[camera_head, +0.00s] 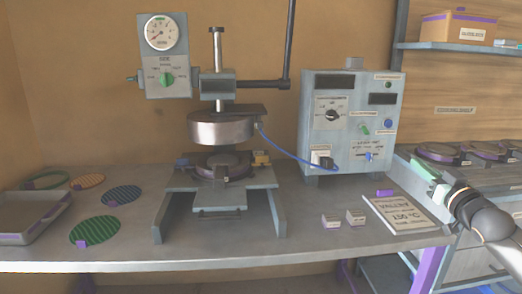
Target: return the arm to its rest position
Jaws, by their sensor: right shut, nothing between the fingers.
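My right gripper (432,181) is at the right of the head view, in front of the shelf side and above the right end of the bench. It is shut with nothing held, its light green fingers pointing up and left. Its dark and grey arm comes in from the right edge. The gripper is apart from the plate press (222,128), which stands mid-bench with its upper plate raised above the lower one. My left gripper is not in view.
A control box (350,95) stands right of the press, joined by a blue cable. A printed card (402,214) and two small blocks (331,221) lie at the front right. Round plates (440,153) sit at far right. A grey tray (18,239) and coloured discs (94,230) lie left.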

